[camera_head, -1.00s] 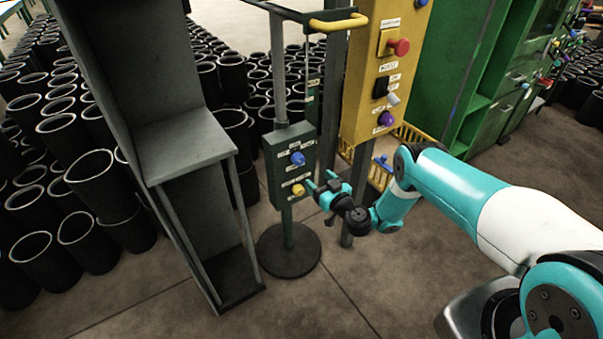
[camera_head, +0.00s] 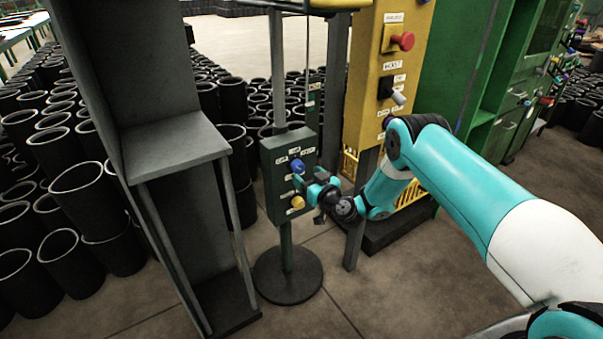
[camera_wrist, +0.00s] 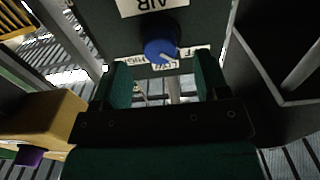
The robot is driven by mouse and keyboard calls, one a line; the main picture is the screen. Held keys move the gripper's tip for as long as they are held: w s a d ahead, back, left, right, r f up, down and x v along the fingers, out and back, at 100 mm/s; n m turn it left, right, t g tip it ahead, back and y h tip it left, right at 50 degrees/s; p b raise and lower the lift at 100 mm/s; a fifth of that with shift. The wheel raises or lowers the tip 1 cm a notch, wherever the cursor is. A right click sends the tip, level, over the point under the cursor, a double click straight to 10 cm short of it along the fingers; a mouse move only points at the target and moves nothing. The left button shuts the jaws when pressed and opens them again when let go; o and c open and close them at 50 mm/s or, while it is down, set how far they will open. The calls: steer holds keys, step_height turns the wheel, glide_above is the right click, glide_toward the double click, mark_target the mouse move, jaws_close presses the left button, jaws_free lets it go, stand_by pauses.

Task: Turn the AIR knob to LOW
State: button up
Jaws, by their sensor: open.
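The AIR knob is a blue knob (camera_head: 298,166) on the upper part of a dark green control box (camera_head: 273,170) on a post. In the wrist view the blue knob (camera_wrist: 160,48) is at top centre, with the AIR label (camera_wrist: 152,6) above it and small, partly unreadable labels below. Its pale pointer mark slants to the lower right. My gripper (camera_head: 305,182) is close to the box, near the blue knob. In the wrist view my gripper (camera_wrist: 163,82) is open and empty, its fingers spread just below the knob, apart from it.
A yellow knob (camera_head: 298,202) sits below on the same box. A yellow panel (camera_head: 365,100) with a red button (camera_head: 403,41) stands to the right. A grey metal frame (camera_head: 180,140) stands left of the box. Black rubber sleeves (camera_head: 85,188) fill the floor at left.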

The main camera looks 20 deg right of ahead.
mark_target(301, 170)
steer(key=shift+x, duration=2.15)
steer(key=c, duration=0.9)
steer(key=shift+m+b, duration=0.4)
steer(key=m+b, duration=0.1)
steer(key=m, duration=0.1)
steer(key=shift+f+m, duration=0.1)
steer(key=shift+m, duration=0.3)
steer(key=shift+s+m+b, duration=0.1)
steer(key=shift+m+b, duration=0.95)
steer(key=shift+m, duration=1.55)
